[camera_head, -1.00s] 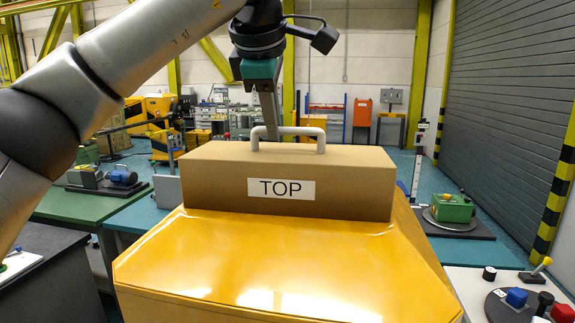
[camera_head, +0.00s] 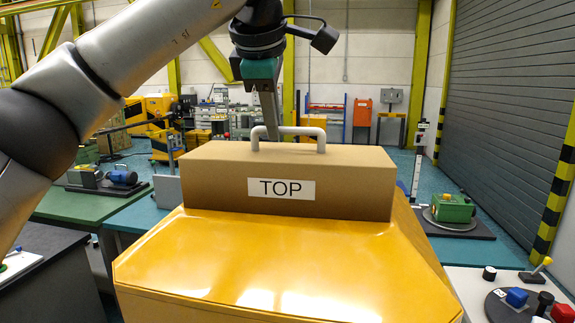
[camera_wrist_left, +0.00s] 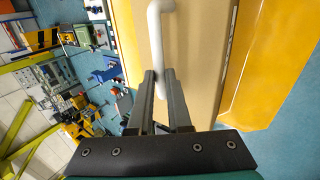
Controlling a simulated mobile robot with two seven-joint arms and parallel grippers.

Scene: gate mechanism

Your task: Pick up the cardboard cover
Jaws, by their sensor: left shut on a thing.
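The cardboard cover (camera_head: 350,182) is a brown box with a "TOP" label and a white handle (camera_head: 288,132) on its upper face. It sits upright on the yellow housing (camera_head: 270,265). My left gripper (camera_head: 270,130) reaches down from above and is shut on the handle. In the left wrist view the cover (camera_wrist_left: 200,60) and the handle (camera_wrist_left: 157,40) show, with the fingers of my left gripper (camera_wrist_left: 160,80) at the handle. The fingertips are partly hidden behind the handle in the head view. My right gripper is not in view.
A green table (camera_head: 95,212) stands at the left, and a white table (camera_head: 470,282) with knobs and buttons stands at the right front. A green device (camera_head: 453,208) stands at the right behind. The space above the cover is clear apart from my arm.

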